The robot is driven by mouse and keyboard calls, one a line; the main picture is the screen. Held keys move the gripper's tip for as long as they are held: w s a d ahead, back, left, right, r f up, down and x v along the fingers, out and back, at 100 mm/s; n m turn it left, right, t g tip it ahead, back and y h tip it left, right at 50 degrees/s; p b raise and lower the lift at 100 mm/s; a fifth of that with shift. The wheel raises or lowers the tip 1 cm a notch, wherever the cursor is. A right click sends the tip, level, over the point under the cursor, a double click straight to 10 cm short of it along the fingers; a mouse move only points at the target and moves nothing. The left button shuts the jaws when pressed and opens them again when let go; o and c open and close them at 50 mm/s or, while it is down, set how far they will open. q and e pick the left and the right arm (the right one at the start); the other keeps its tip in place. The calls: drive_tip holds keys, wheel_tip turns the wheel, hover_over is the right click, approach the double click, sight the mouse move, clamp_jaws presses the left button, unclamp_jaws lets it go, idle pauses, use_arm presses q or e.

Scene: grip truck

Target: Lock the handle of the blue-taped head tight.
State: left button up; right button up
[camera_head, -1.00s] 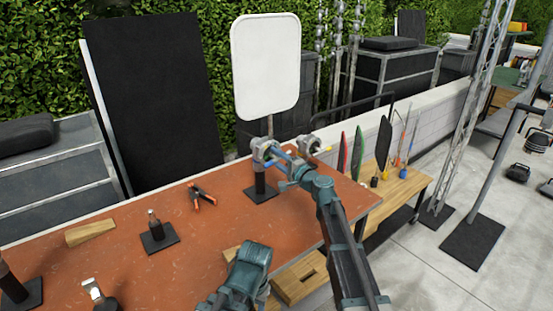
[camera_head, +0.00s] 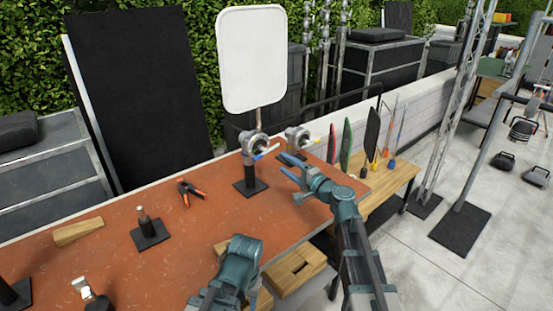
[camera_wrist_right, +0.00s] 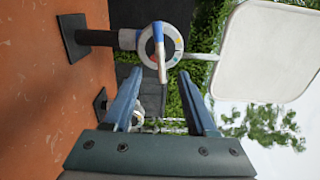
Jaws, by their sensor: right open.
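The blue-taped head (camera_head: 253,142) is a grey round clamp on a black post and square base on the orange-topped table. A rod from it carries a white panel (camera_head: 252,60). The right wrist view shows the handle (camera_wrist_right: 159,50) lying across the head's ring (camera_wrist_right: 172,45), beyond my fingertips. My right gripper (camera_head: 287,165) is open and empty, just right of the handle and apart from it; its fingers also show in the right wrist view (camera_wrist_right: 157,85).
A second grey head (camera_head: 297,137) with a yellow-tipped handle stands close behind, to the right. Orange-handled pliers (camera_head: 190,192), a wooden wedge (camera_head: 78,231) and a short post on a base (camera_head: 147,228) lie farther left. The table between them is clear.

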drive_tip(key=shift+v, duration=1.3)
drive_tip(key=s+a+f+n+g, duration=0.1)
drive_tip(key=s+f+n+g, duration=0.1)
drive_tip(key=s+f, duration=0.2)
drive_tip(key=s+a+f+n+g+h, duration=0.1)
drive_tip(key=s+f+n+g, duration=0.2)
drive_tip(key=s+f, duration=0.1)
drive_tip(key=s+a+f+n+g+h, duration=0.1)
drive_tip(key=s+a+f+n+g, duration=0.1)
drive_tip(key=f, duration=0.3)
drive_tip(key=shift+s+f+n+g, duration=0.15)
drive_tip(key=shift+s+n+g, duration=0.1)
drive_tip(key=shift+s+g, duration=0.15)
drive_tip(key=shift+s+f+n+g, duration=0.2)
drive_tip(key=shift+s+n+g, duration=0.1)
drive_tip(key=shift+s, duration=0.2)
drive_tip(key=s+d+f+n+g+h, duration=0.3)
drive_tip(key=s+d+f+g+h, duration=0.45)
drive_tip(key=s+d, duration=0.5)
drive_tip(key=s+a+r+n+t+h+p, duration=0.1)
drive_tip(key=s+a, duration=0.5)
drive_tip(key=a, duration=0.6)
drive_tip(key=r+n+h+p, duration=0.1)
drive_tip(key=n, duration=0.1)
drive_tip(key=shift+s+a+n+p, duration=0.2)
drive_tip(key=shift+a+n+p, duration=0.05)
drive_tip(key=shift+n+p, duration=0.15)
drive_tip(key=shift+h, duration=0.25)
